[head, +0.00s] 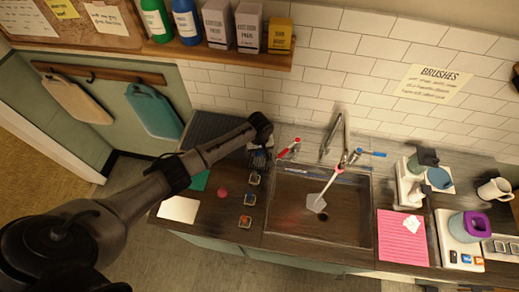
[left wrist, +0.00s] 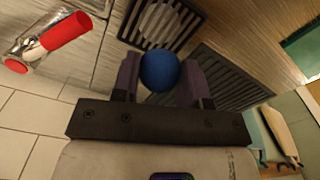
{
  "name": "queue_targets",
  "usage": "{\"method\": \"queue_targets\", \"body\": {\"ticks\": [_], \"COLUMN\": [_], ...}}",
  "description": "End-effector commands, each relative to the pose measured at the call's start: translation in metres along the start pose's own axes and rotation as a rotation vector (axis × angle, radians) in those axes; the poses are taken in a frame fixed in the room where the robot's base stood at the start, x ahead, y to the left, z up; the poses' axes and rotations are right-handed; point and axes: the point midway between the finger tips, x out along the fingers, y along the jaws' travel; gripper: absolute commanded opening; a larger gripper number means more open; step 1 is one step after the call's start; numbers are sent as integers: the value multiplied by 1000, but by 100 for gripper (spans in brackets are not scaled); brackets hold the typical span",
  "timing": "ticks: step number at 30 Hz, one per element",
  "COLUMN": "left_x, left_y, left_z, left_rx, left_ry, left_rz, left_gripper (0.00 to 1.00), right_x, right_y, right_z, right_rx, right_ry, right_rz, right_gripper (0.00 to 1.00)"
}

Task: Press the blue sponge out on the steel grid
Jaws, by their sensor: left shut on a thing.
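The blue sponge (left wrist: 159,70) is a round ball between the two purple fingers of my left gripper (left wrist: 158,78) in the left wrist view. The gripper is shut on it. In the head view my left gripper (head: 260,158) is over the counter just left of the sink, and the sponge is hard to make out there. A slatted grid (left wrist: 184,38) lies beyond the sponge in the wrist view, with a pale round thing on it. I cannot tell the gap between sponge and grid. My right gripper is not in view.
A dark ribbed rack (head: 205,124) lies at the counter's back left. The sink (head: 340,225) holds a pale brush (head: 322,192). A red-handled tap (head: 290,148) stands near my gripper.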

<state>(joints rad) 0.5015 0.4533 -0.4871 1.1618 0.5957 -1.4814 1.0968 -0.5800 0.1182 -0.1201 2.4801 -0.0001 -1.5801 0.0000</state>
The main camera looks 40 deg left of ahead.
Motion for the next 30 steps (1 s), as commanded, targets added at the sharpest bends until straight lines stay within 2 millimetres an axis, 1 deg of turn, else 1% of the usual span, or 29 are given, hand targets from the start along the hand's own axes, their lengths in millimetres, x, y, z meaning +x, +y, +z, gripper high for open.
{"method": "queue_targets", "body": {"ticks": [11,17,23,30], "left_x": [0,5,18,40], "left_y": [0,0,0,0], "left_z": [0,0,0,0], "left_rx": [0,-1,-2,-1], "left_ry": [0,0,0,0], "left_rz": [0,0,1,0], "left_gripper": [18,18,18,18], "right_x": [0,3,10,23], "right_y": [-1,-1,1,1], "right_z": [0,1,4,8], "right_rx": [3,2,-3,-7], "right_ry": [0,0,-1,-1], "right_rz": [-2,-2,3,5], "right_gripper": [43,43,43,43]}}
